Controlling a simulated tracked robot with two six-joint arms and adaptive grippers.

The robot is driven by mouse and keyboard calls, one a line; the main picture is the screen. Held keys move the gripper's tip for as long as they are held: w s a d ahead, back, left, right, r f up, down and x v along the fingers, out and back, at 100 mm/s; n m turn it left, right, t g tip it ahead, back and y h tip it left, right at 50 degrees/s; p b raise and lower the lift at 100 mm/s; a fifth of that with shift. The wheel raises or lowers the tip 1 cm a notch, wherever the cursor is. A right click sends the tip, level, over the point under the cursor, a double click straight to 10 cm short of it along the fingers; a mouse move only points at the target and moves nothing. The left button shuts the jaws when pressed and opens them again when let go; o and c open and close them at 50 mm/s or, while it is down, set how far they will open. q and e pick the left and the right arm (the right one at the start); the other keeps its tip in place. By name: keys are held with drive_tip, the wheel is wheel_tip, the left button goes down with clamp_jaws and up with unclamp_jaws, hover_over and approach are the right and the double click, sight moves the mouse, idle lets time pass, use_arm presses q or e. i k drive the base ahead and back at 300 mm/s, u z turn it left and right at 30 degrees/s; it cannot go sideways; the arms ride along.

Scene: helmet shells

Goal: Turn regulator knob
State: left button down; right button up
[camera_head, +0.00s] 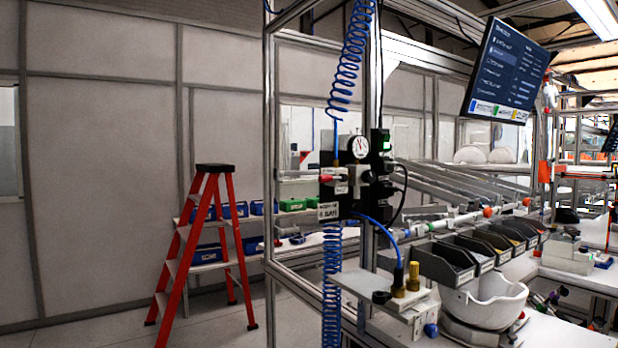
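A pneumatic regulator unit (366,175) is mounted on the aluminium post near the middle of the view. A round white pressure gauge (359,147) sits at its upper part. A red part (327,179) sticks out to the left of the unit. Blue coiled air hoses (347,70) run above and below it. Neither of my grippers is in view.
A small shelf with brass fittings (399,283) juts out below the regulator. A white helmet shell (484,302) and dark parts bins (443,263) are at the right. A red stepladder (198,250) stands at the left on open floor. A monitor (505,72) hangs upper right.

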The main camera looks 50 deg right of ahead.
sight(368, 176)
drive_tip(key=u, duration=0.15)
drive_tip(key=k, duration=1.6)
drive_tip(key=z, duration=0.8)
drive_tip(key=i, duration=0.9)
drive_tip(key=z, duration=0.05)
